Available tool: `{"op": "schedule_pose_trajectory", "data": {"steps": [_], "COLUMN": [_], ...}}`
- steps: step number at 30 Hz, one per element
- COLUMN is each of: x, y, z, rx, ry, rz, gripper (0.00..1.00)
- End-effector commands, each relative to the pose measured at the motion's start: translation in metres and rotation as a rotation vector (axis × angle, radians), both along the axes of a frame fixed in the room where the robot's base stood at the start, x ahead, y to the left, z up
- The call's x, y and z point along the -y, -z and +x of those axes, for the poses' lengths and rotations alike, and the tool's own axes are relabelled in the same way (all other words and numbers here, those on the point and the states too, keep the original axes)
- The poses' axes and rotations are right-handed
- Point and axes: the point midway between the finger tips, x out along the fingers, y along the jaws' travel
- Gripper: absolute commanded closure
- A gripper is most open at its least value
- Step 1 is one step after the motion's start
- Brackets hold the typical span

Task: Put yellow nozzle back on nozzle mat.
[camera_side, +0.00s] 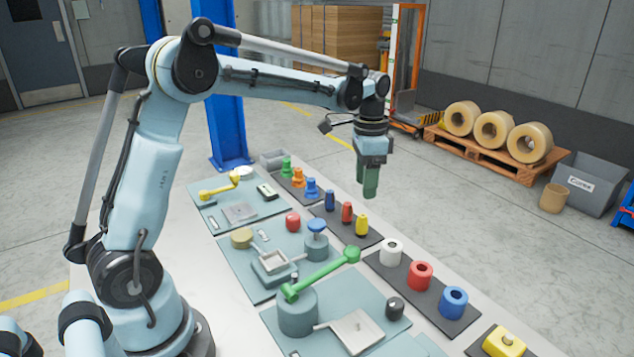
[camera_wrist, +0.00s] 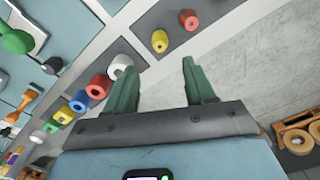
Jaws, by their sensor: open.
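The yellow nozzle (camera_side: 361,225) stands upright on a dark mat (camera_side: 334,224) at the end nearest the side camera, in line with a red nozzle (camera_side: 347,212) and a blue nozzle (camera_side: 329,201). I take this dark mat to be the nozzle mat. The wrist view shows the yellow nozzle (camera_wrist: 160,41) and the red nozzle (camera_wrist: 188,19) on the mat, beyond my fingertips. My gripper (camera_side: 370,192) hangs above the table, apart from the nozzles. Its green fingers (camera_wrist: 158,70) are open, with nothing between them.
Another dark mat (camera_side: 415,292) holds white, red and blue rings. Green, orange and blue bell-shaped pieces stand on a mat farther back. A fixture with a long green lever (camera_side: 322,272) stands left of the rings. The space around my gripper is clear.

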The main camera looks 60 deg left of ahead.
Motion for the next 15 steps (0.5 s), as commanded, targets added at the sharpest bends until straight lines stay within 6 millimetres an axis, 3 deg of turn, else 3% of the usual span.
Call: {"op": "schedule_pose_trajectory", "data": {"steps": [8,15], "x": [0.003,0.023], "y": [-0.019,-0.041], "z": [-0.005,-0.040], "rx": [0.015,0.144], "ry": [-0.011,-0.107], "rz": [0.003,0.010], "gripper": [0.46,0.46]}}
